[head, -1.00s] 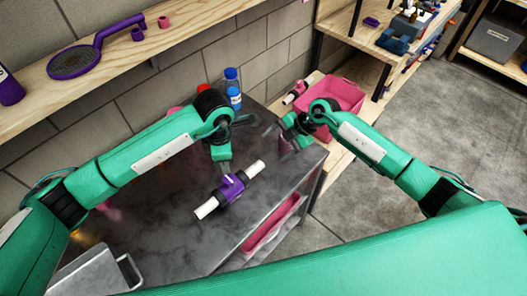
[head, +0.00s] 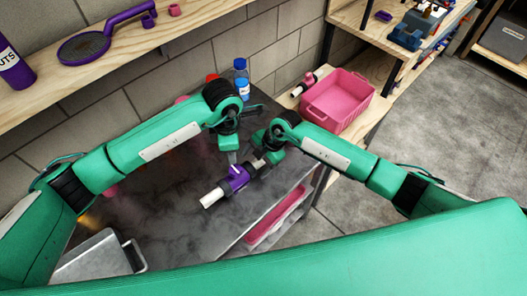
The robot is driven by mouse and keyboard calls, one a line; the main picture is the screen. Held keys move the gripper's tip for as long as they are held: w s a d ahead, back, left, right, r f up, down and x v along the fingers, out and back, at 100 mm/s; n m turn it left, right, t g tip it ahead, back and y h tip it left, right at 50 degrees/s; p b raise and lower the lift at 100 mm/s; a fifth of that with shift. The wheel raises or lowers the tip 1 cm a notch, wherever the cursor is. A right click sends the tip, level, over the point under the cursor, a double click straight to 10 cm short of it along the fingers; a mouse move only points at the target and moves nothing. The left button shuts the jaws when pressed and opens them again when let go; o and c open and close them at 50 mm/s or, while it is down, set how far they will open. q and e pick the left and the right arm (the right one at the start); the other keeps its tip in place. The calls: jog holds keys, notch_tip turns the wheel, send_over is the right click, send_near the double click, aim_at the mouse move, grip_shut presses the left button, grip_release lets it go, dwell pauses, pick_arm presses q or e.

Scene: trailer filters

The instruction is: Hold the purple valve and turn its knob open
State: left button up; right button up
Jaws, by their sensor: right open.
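The purple valve (head: 236,179) lies on the dark metal table, with a white pipe end pointing to the lower left and a black collar beside it. Its other end, to the upper right, is partly hidden by my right gripper. My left gripper (head: 233,160) points down just above the valve's middle, at the knob; its fingers are too small to tell open from shut, and I cannot tell whether it touches. My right gripper (head: 262,159) is open at the valve's upper right end; whether it touches the pipe is unclear.
The dark table (head: 170,215) is mostly clear left of the valve. A pink bin (head: 338,100) and a pink valve (head: 307,84) sit on the wooden shelf to the right. A metal tray (head: 95,258) lies at the front left.

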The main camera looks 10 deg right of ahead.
aim_at(235, 169)
jog(key=shift+x, duration=1.95)
jog(key=shift+c, duration=0.5)
jog(key=c, duration=1.1)
pick_arm(q)
jog(key=o, duration=0.5)
jog(key=shift+r, duration=0.15)
pick_arm(e)
jog(key=shift+c, duration=0.3)
pick_arm(q)
jog(key=shift+o, duration=0.2)
notch_tip(235, 169, down, 10)
jog(key=c, duration=1)
